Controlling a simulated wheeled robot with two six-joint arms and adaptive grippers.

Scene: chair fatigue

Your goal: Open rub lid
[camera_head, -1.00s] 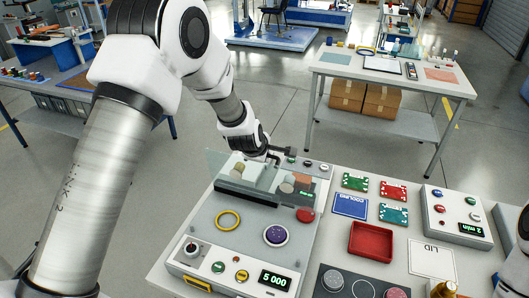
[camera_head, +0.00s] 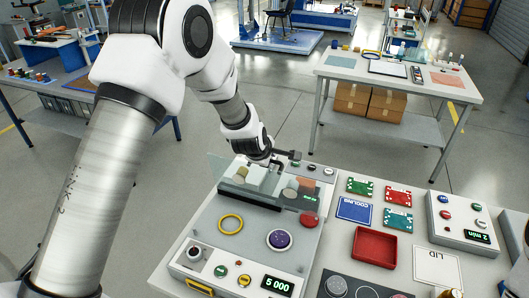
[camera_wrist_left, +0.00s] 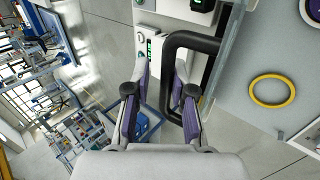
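The rub machine (camera_head: 206,234) is a grey unit on the front table, with a green "5 000" display. Its clear lid (camera_head: 219,168) is a see-through panel at the machine's far end, above a dark block; its exact angle is hard to tell. My left gripper (camera_head: 282,161) is at the lid's far upper side. In the left wrist view, the lid's black handle (camera_wrist_left: 190,38) is a bent bar. Its long part passes between the spread fingers of my left gripper (camera_wrist_left: 159,88), nearer the right finger. The fingers look apart, not clamped. My right gripper is out of view.
A yellow ring (camera_head: 231,223) and a purple round piece (camera_head: 279,239) are on the machine. To its right are a red tray (camera_head: 374,247), coloured cards and a control box (camera_head: 459,218). A second table (camera_head: 400,76) stands behind, across open floor.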

